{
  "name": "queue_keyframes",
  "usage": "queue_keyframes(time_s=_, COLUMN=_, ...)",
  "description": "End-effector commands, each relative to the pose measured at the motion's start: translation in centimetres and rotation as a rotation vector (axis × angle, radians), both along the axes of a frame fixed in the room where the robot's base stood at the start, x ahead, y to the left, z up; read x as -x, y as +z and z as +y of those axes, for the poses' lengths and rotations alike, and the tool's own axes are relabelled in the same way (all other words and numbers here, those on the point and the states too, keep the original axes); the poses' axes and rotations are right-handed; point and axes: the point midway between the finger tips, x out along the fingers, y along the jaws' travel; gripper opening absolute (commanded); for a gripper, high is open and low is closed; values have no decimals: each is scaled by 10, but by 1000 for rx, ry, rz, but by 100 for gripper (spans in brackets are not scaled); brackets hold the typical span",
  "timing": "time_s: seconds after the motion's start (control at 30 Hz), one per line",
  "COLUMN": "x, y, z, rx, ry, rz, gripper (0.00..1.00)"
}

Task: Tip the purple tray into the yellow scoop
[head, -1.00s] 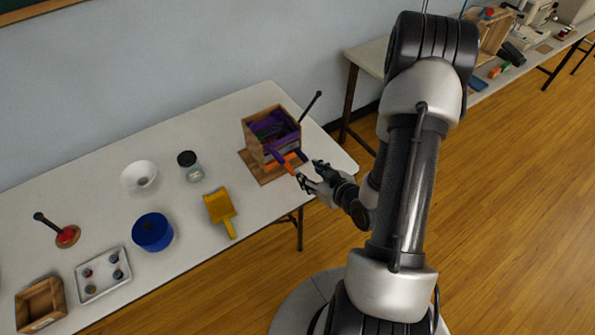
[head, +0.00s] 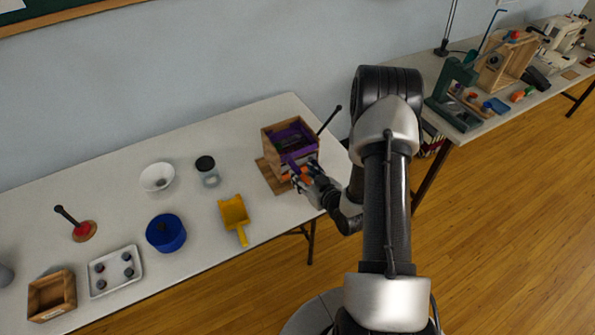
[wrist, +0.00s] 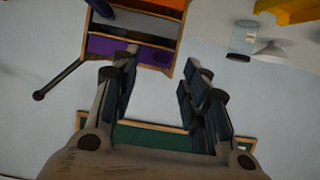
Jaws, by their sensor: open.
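The purple tray (head: 290,136) sits in the top of a wooden box (head: 272,150) at the right end of the table. Dark contents show inside it, too small to make out. Its purple front also shows in the wrist view (wrist: 101,46). My gripper (head: 303,174) is at the box's front, by the purple handle part. In the wrist view my gripper's fingers (wrist: 165,78) are apart, with nothing clearly held between them. Contact with the tray cannot be told. The yellow scoop (head: 233,211) lies near the table's front edge, left of the box, its handle pointing forward.
A jar with a dark lid (head: 207,172), a white bowl (head: 157,177) and a blue container (head: 166,234) stand left of the scoop. Farther left are a white tray (head: 116,285), a wooden box (head: 52,296) and a red-based stick (head: 85,231).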

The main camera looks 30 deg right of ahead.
Motion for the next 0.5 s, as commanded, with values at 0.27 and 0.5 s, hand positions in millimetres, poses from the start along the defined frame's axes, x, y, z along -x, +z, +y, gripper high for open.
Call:
queue_keyframes(time_s=0.27, x=-38, y=-17, z=1, rx=1, ry=0, rz=1, gripper=42)
queue_keyframes(time_s=0.5, x=-48, y=-20, z=2, rx=-1, ry=0, rz=0, gripper=42)
